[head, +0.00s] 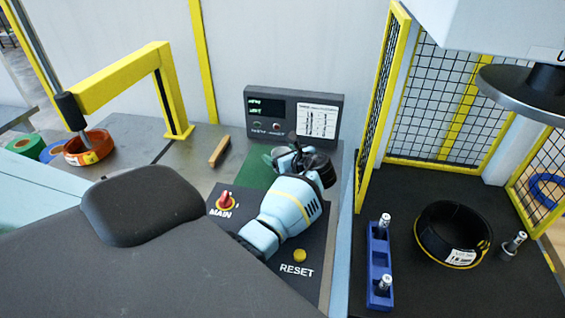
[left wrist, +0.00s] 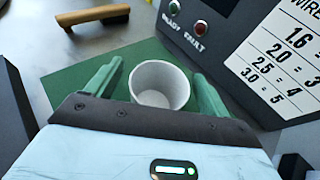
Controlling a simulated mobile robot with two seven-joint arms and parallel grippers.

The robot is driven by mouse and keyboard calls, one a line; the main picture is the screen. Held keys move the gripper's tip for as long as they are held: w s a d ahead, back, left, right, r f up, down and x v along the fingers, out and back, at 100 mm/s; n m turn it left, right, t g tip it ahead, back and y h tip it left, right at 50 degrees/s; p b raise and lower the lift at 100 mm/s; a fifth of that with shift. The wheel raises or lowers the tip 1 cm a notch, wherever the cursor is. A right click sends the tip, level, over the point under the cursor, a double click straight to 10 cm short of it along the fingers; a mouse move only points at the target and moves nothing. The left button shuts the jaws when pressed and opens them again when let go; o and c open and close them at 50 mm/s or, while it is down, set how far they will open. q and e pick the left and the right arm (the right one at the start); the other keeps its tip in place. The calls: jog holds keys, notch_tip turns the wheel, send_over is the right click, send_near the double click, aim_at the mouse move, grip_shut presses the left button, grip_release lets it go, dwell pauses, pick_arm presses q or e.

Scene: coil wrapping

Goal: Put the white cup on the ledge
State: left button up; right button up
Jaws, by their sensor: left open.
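The white cup (left wrist: 160,85) stands upright and empty on a green mat (left wrist: 70,72) in the left wrist view. My left gripper (left wrist: 155,88) is open, with one finger on each side of the cup; I cannot tell whether either finger touches it. In the head view, my left gripper (head: 282,157) is over the mat (head: 255,167), in front of the dark control box, and mostly hides the cup. My right gripper is not in view. I cannot tell which surface is the ledge.
The control box (head: 254,124) stands close behind the gripper. A brown-handled tool (head: 219,151) lies left of the mat. The red MAIN switch (head: 226,200) and yellow RESET button (head: 300,256) are on the near panel. A fenced bay at right holds a black coil (head: 428,240) and a blue rack (head: 377,259).

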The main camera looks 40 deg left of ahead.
aim_at(282, 148)
pick_arm(q)
jog(key=c, duration=1.1)
jog(key=shift+c, duration=0.2)
jog(key=shift+r, duration=0.1)
jog(key=shift+r, duration=0.45)
notch_tip(282, 148, up, 2)
jog(key=shift+w+r+p, duration=0.1)
jog(key=shift+r+p, duration=0.1)
jog(key=shift+p, duration=0.1)
jog(key=shift+s+d+r+p, duration=0.2)
jog(key=shift+s+d, duration=0.2)
jog(key=shift+s, duration=0.1)
jog(key=shift+s+d+r+p, duration=0.15)
jog(key=shift+s+d, duration=0.25)
jog(key=shift+s, duration=0.05)
jog(key=s+d, duration=0.2)
jog(key=s, duration=0.1)
jog(key=s+d, duration=0.5)
jog(key=s, duration=0.1)
jog(key=shift+d+r, duration=0.3)
jog(key=shift+r, duration=0.05)
jog(key=shift+s+d+r, duration=0.1)
jog(key=shift+s+d, duration=0.5)
jog(key=shift+s, duration=0.15)
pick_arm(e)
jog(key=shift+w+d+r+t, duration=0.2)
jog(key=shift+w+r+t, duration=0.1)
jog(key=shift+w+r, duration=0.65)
